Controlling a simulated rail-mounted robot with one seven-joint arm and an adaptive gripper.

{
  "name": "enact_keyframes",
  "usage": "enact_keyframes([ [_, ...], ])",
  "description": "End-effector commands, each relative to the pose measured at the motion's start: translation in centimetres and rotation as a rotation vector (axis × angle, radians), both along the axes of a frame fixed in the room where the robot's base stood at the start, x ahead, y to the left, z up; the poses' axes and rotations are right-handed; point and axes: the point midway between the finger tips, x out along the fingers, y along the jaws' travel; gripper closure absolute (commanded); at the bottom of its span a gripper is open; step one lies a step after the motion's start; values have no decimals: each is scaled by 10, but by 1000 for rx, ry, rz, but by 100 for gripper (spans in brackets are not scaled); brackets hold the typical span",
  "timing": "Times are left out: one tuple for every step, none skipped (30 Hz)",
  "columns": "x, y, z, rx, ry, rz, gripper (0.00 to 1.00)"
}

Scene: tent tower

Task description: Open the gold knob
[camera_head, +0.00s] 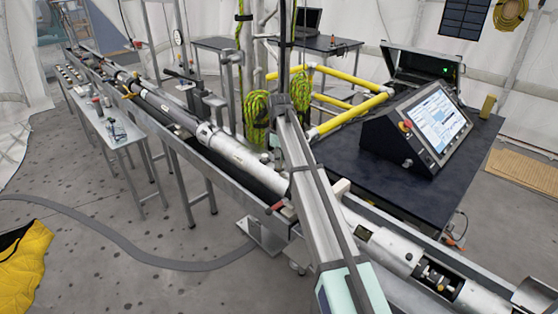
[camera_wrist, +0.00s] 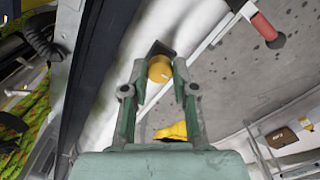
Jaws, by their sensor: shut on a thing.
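The gold knob (camera_wrist: 159,69) is a small round, orange-gold piece in the wrist view, in front of a dark plate. My gripper (camera_wrist: 162,78) has its two green-grey fingers on either side of the knob, with the tips closed on it. The fingertips cover the knob's sides, and its mount is mostly hidden. I cannot make out the knob or the fingertips in the head view.
A long white-grey tube (camera_head: 238,157) lies in a metal trough across the room. A dark bench (camera_head: 340,150) with a touchscreen console (camera_head: 431,122) stands at right. A small-parts table (camera_head: 118,130) stands at left. A red-handled lever (camera_wrist: 265,27) is near my gripper.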

Motion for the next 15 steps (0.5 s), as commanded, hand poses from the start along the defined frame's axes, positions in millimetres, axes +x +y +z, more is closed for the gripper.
enact_keyframes([
  [0, 0, -1, 0, 1, 1, 100],
  [0, 0, -1, 0, 1, 1, 100],
  [0, 0, -1, 0, 1, 0, 66],
  [0, 0, -1, 0, 1, 0, 55],
  [0, 0, -1, 0, 1, 0, 48],
  [0, 0, -1, 0, 1, 0, 48],
  [0, 0, 0, 0, 1, 0, 48],
  [0, 0, 0, 0, 1, 0, 48],
  [0, 0, 0, 0, 1, 0, 48],
  [0, 0, 0, 0, 1, 0, 48],
  [0, 0, 0, 0, 1, -1, 48],
  [0, 0, 0, 0, 1, -1, 48],
  [0, 0, 0, 0, 0, -1, 48],
  [0, 0, 0, 0, 0, -1, 48],
  [0, 0, 1, 0, 0, -1, 48],
])
